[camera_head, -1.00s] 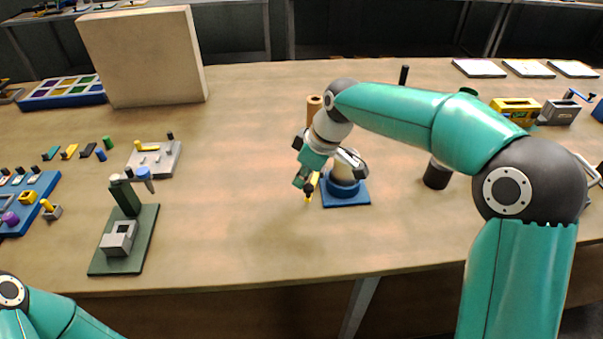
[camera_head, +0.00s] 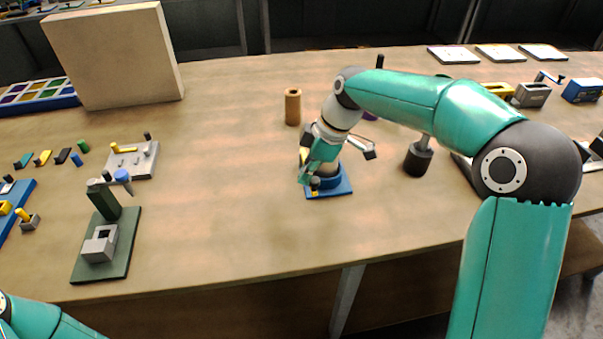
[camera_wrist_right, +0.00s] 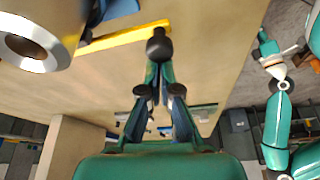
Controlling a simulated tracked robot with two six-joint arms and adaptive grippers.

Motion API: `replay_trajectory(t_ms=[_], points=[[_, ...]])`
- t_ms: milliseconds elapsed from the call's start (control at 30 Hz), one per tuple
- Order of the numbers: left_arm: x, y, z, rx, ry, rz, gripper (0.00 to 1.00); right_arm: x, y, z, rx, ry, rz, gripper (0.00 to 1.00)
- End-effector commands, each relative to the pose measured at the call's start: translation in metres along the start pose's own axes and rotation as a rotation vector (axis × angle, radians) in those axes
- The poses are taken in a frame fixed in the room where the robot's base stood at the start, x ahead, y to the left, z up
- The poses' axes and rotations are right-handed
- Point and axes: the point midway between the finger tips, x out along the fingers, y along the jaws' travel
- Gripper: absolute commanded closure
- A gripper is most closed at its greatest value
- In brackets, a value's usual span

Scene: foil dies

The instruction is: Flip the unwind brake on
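The unwind brake stand has a blue base (camera_head: 342,187) with a pale roll on it, mostly behind my right gripper (camera_head: 314,182) in the head view. The roll's hollow end (camera_wrist_right: 27,47) shows large at the upper left of the right wrist view. A yellow bar (camera_wrist_right: 122,39), which looks like the brake lever, runs just beyond the fingertips there.
A brown cylinder (camera_head: 292,107) stands behind the brake and a dark post base (camera_head: 418,160) to its right. A green stand (camera_head: 105,250) and a grey block (camera_head: 133,160) are at left. The table between them and the brake is clear.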

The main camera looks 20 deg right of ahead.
Motion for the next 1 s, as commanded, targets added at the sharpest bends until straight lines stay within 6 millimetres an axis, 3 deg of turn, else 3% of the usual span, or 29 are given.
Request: replay_trajectory(t_ms=[367,633,1000], points=[[-0.002,0.001,0.0,0.0,0.0,0.0,1.0,0.0,0.001,-0.001,0.002,-0.009,0.003,1.0],[-0.011,0.004,0.0,0.0,0.0,0.0,1.0,0.004,-0.005,-0.039,0.003,-0.004,0.004,1.0],[-0.011,0.004,0.0,0.0,0.0,0.0,1.0,-0.074,-0.003,-0.034,0.011,-0.002,0.007,1.0]])
